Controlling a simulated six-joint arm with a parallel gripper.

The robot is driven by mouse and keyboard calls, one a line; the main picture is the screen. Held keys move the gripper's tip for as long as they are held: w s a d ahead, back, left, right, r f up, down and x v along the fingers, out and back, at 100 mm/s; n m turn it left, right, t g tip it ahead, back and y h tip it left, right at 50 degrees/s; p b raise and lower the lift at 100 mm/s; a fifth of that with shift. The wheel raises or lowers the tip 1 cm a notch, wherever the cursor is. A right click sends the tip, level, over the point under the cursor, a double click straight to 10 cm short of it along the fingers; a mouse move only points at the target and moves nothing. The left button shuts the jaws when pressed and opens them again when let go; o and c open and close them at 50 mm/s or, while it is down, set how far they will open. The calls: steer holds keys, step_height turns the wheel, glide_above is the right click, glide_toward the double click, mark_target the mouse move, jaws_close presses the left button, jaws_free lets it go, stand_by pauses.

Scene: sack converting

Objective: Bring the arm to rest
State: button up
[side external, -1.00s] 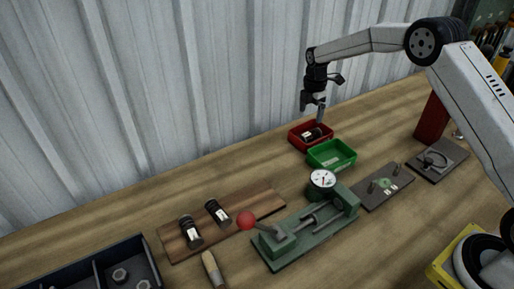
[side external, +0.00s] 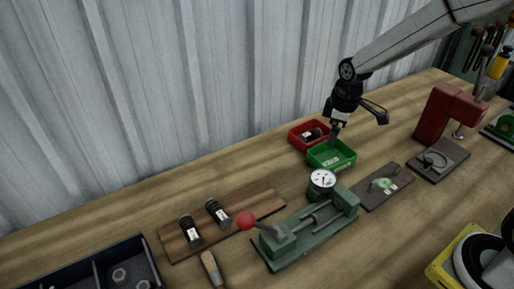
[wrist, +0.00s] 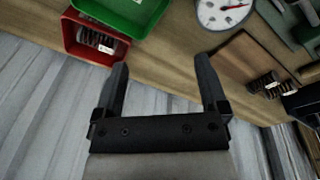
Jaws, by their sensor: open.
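My gripper (side external: 335,132) is in the side view, above the green bin and tilted. In the wrist view my gripper (wrist: 160,85) shows two spread fingers with nothing between them. The red bin (side external: 296,139) holds a dark cylinder with a pale label (side external: 312,134). The same red bin (wrist: 69,40) and cylinder (wrist: 97,39) show at the upper left of the wrist view. The green bin (side external: 346,165) stands beside the red bin, and its visible part is empty.
A green fixture (side external: 290,246) with a dial gauge (side external: 322,180) and red ball handle (side external: 246,219) stands mid-bench. A wooden board (side external: 262,203) carries two dark cylinders (side external: 218,213). A red clamp block (side external: 437,112) is at the right. The corrugated wall (side external: 150,90) runs behind the bench.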

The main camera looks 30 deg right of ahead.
steer(key=s+a+m+t, duration=0.1)
steer(key=s+m, duration=0.6)
steer(key=s, duration=0.8)
steer(key=shift+a+f+m, duration=0.3)
steer(key=shift+a+f, duration=0.05)
steer(key=shift+a, duration=0.45)
